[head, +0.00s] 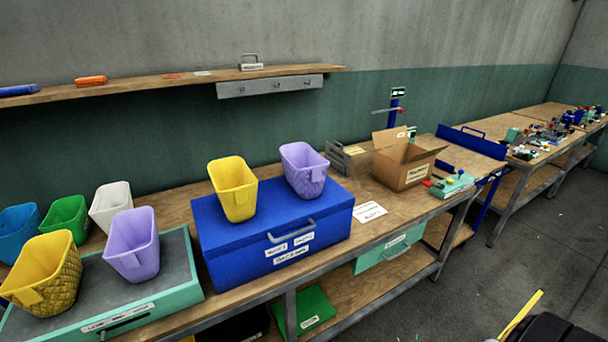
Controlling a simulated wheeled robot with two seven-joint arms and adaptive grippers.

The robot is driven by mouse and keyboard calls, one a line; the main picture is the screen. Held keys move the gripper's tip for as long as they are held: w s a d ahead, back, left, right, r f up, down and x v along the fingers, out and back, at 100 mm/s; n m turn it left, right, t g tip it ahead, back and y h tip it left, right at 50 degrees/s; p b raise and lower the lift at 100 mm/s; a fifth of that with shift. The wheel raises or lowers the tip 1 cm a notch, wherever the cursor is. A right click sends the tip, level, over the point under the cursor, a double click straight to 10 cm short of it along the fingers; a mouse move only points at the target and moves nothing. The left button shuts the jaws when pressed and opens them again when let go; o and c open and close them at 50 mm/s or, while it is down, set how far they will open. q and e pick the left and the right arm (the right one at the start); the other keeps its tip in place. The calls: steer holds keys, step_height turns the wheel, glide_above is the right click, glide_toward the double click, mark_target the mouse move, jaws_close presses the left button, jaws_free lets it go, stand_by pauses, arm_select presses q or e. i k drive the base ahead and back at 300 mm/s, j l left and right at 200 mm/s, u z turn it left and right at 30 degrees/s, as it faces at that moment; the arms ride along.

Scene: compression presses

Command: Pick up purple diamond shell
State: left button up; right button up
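A purple shell (304,170), shaped like a tapered open bin, stands upright on the right part of the blue case's lid. A diamond pattern shows on its right side. A second purple shell (132,246) stands on the teal-edged case at the left; its visible faces look smooth.
A smooth yellow shell (233,190) stands on the blue case (222,250), left of the purple diamond one. A diamond-patterned yellow shell (42,275) shares the teal-edged case (180,275). White (110,205), green (66,218) and blue shells stand behind. An open cardboard box (400,165) is to the right.

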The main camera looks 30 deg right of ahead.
mark_target(305, 170)
steer(key=l, duration=1.55)
